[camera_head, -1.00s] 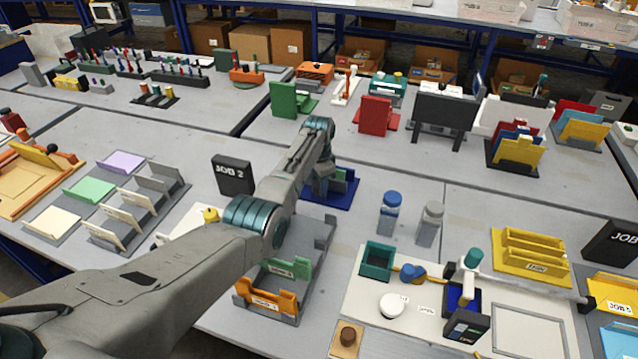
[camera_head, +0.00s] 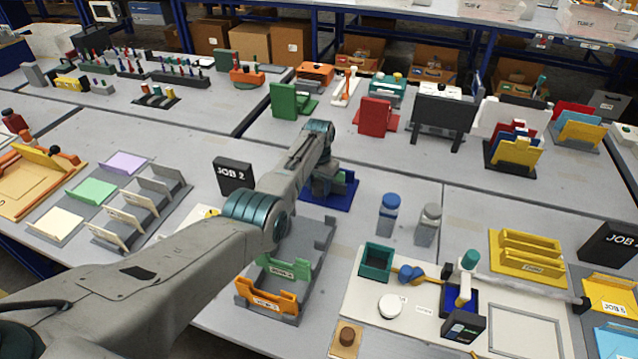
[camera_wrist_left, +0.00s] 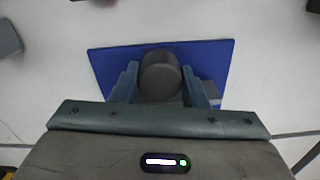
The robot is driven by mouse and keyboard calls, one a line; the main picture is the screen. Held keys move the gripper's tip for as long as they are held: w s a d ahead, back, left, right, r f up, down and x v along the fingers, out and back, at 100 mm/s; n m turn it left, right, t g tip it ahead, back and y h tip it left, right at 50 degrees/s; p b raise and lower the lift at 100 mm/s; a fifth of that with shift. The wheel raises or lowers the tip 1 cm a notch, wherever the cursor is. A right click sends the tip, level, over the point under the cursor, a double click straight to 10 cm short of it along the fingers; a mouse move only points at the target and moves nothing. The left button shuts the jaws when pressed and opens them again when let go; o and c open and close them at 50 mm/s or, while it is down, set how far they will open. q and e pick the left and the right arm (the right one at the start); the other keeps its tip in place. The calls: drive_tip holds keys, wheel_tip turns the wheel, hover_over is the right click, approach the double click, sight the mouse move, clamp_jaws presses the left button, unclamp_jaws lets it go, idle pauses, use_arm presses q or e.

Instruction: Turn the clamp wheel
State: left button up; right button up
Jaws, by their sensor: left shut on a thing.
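A dark round wheel (camera_wrist_left: 161,74) stands above a flat blue base plate (camera_wrist_left: 108,66) in the left wrist view. It looks like the clamp wheel, but no marking confirms this. My left gripper (camera_wrist_left: 162,88) is shut on it, with one blue-grey finger on each side. In the head view the left gripper (camera_head: 325,187) is low over the same blue plate (camera_head: 345,199), and the wheel is mostly hidden by the hand. My right gripper is in neither view.
A black JOB 2 block (camera_head: 233,175) stands left of the hand. A grey tray (camera_head: 318,243) with green and orange holders lies in front. Two bottles, one blue-capped (camera_head: 389,213), stand to the right. A white board (camera_head: 372,285) with small fittings lies at the front right.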

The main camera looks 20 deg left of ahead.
sight(319, 185)
use_arm(q)
drive_tip(key=shift+n, duration=1.9)
drive_tip(key=o, duration=1)
drive_tip(key=shift+p, duration=0.3)
drive_tip(key=shift+r, duration=0.3)
wheel_tip(319, 185, up, 10)
drive_tip(key=shift+r+b, duration=0.1)
drive_tip(key=shift+b, duration=0.35)
